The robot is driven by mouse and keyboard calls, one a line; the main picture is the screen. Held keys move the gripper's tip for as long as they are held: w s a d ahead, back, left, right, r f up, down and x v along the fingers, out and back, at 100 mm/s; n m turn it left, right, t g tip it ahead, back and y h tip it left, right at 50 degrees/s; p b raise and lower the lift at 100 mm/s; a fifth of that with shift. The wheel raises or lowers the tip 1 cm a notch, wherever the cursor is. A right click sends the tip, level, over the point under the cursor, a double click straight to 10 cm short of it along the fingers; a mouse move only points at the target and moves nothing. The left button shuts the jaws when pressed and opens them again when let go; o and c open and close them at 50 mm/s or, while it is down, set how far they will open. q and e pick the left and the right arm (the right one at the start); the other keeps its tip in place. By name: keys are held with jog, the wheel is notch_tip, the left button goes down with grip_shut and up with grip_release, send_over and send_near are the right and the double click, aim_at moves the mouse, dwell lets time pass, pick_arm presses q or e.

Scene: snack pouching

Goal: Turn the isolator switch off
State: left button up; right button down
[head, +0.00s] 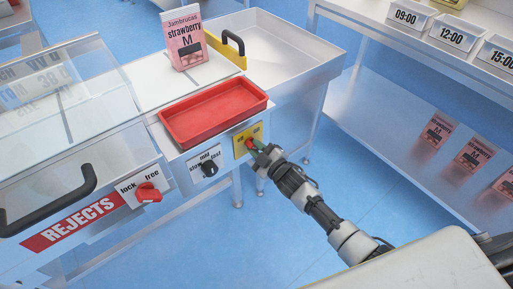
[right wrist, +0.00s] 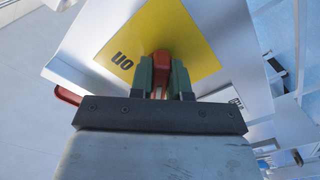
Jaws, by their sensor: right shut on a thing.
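The isolator switch is a red knob on a yellow plate (head: 240,146) on the front of the machine, right of the speed dial. My right gripper (head: 258,145) reaches it from the lower right and covers most of the knob. In the right wrist view, the red knob (right wrist: 161,62) sits between the green fingers of my right gripper (right wrist: 161,80), which are shut on it. The yellow plate (right wrist: 185,30) shows an upside-down "on" label left of the knob. I cannot tell the knob's exact setting. My left gripper is not in view.
A black speed dial (head: 209,168) and a red lock/free knob (head: 148,193) are on the same front. A red tray (head: 213,112) and a strawberry pouch (head: 184,42) are above. A shelf unit (head: 400,95) stands at the right, with open floor between.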

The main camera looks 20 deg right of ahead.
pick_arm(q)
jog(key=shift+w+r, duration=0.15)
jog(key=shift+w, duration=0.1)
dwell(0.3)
pick_arm(e)
jog(key=c, duration=1.1)
grip_release()
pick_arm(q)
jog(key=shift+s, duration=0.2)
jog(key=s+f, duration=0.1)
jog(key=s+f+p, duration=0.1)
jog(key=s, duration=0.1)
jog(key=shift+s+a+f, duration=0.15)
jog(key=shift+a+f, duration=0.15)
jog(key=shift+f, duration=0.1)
pick_arm(e)
jog(key=v, duration=1)
jog(key=shift+s+d, duration=0.15)
jog(key=shift+s, duration=0.25)
